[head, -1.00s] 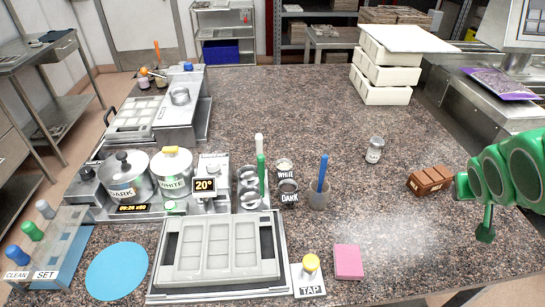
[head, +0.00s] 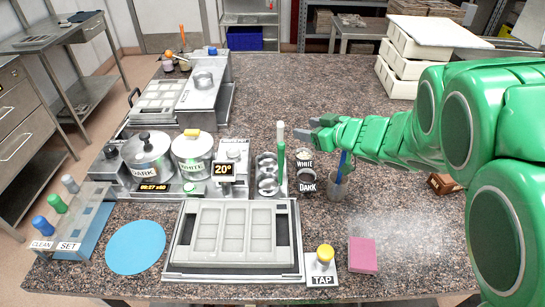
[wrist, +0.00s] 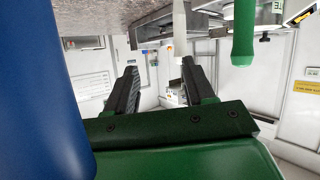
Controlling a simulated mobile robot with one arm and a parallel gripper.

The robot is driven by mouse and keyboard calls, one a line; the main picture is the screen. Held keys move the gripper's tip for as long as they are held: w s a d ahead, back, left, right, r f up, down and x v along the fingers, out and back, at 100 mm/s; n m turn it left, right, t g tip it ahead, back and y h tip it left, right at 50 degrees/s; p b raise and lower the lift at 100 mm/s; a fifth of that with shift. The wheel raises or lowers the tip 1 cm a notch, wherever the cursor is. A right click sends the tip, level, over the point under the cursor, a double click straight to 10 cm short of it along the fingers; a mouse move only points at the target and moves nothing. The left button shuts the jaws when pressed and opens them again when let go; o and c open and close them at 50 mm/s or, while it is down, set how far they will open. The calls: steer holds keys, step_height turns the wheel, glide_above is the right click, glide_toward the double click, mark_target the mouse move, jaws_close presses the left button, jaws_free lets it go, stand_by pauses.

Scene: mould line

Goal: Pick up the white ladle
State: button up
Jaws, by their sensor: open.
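The white ladle (head: 280,131) shows as an upright white handle behind the ladle rack, its lower part hidden behind the green-handled ladle (head: 281,160). My gripper (head: 314,129) is open and empty, a short way to the right of the white handle, with its fingers pointing left towards it. In the wrist view the white handle (wrist: 179,30) appears between and beyond the two open fingers (wrist: 160,85), apart from them. The green handle (wrist: 243,30) hangs to its right in that view. The ladle's bowl is not visible.
A blue handle (head: 343,165) stands in a grey cup (head: 338,187) just below my wrist and looms large at the left of the wrist view (wrist: 40,90). WHITE (head: 304,152) and DARK (head: 307,177) cups stand under my gripper. The counter behind (head: 290,95) is clear.

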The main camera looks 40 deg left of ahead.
mark_target(283, 129)
steer(key=shift+g, duration=0.5)
steer(key=shift+s+a+f, duration=0.4)
steer(key=shift+a+f, duration=0.15)
steer(key=shift+a, duration=0.85)
steer(key=shift+s+a+f, duration=0.35)
steer(key=shift+a+f, duration=0.25)
steer(key=shift+a, duration=0.8)
steer(key=shift+s+a+f, duration=0.4)
steer(key=shift+a+f, duration=0.15)
steer(key=shift+a, duration=0.85)
jaws_close()
